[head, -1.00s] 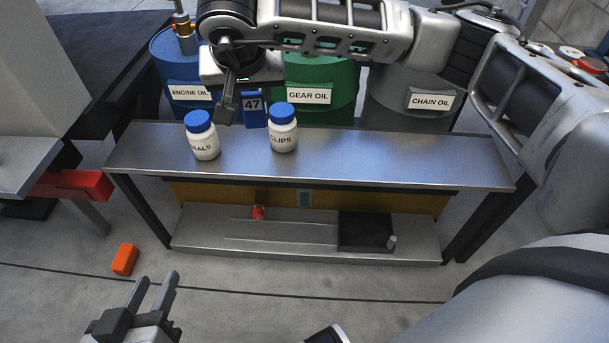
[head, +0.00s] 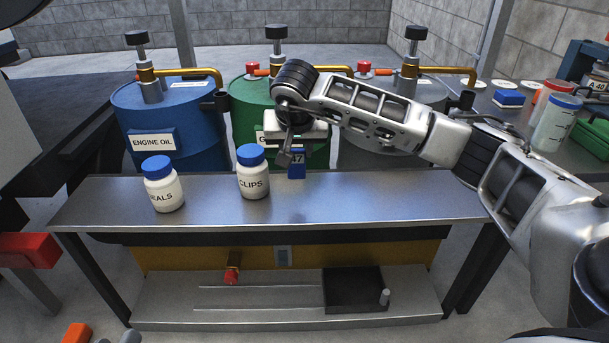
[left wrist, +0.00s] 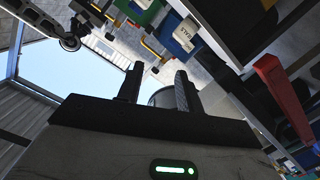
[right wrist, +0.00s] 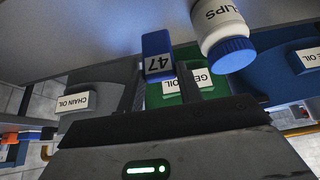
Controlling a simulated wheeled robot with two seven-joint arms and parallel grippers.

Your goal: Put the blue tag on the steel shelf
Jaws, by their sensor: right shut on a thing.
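The blue tag (head: 297,168), marked 47, is in my right gripper (head: 287,155), close to the CLIPS jar at the back edge of the bench's steel top (head: 340,205). The right wrist view shows the tag (right wrist: 157,56) between the fingertips (right wrist: 160,75). I cannot tell whether it touches the top. The bench also has a steel lower shelf (head: 180,305); which surface is the named shelf is unclear. My left gripper (left wrist: 158,85) is open and empty in its wrist view, away from the bench.
A SEALS jar (head: 165,187) and a CLIPS jar (head: 252,175) stand on the top. Drums, including a blue one (head: 170,120), stand behind. A dark tray (head: 352,290) and a red-ended fitting (head: 232,270) lie below. The top's right half is clear.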

